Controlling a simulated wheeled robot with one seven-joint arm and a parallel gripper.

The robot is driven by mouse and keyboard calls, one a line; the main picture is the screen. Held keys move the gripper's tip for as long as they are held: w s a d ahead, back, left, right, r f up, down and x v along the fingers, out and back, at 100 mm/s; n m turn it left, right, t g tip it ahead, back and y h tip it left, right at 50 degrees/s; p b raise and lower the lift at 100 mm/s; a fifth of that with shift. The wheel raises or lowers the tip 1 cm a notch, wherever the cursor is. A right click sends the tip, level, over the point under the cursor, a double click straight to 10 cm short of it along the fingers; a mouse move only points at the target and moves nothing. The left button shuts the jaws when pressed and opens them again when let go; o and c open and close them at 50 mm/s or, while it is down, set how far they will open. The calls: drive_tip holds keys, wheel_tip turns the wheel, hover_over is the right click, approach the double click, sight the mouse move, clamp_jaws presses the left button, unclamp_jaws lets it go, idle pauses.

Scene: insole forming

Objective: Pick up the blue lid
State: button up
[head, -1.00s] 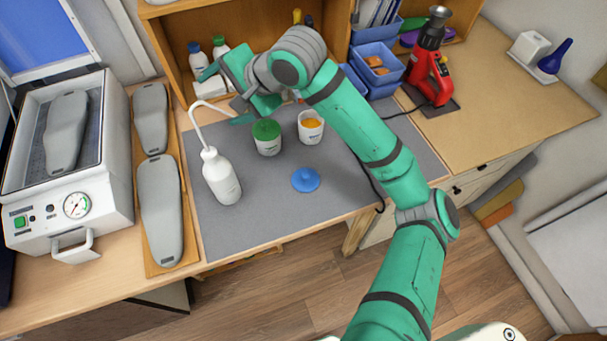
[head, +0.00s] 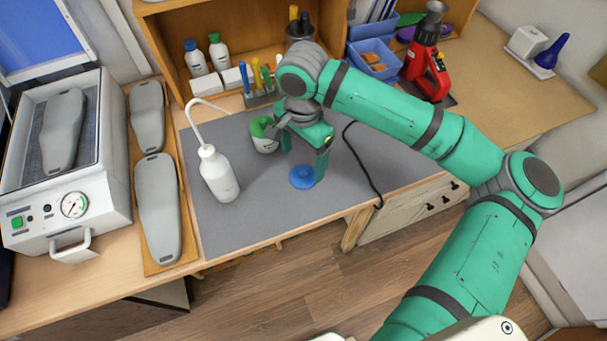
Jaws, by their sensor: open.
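One finger comes down at the lid's right edge, and the other is further back to the left. I cannot tell whether the right finger touches the lid.
The other tub is hidden behind my gripper. A white wash bottle (head: 219,174) stands left on the mat. A black cable (head: 364,165) lies to the right. The mat's front left is clear.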

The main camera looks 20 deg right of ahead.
sight(304, 172)
drive_tip(key=shift+s+f, duration=0.2)
drive_tip(key=shift+f, duration=2.6)
drive_tip(key=c, duration=1.1)
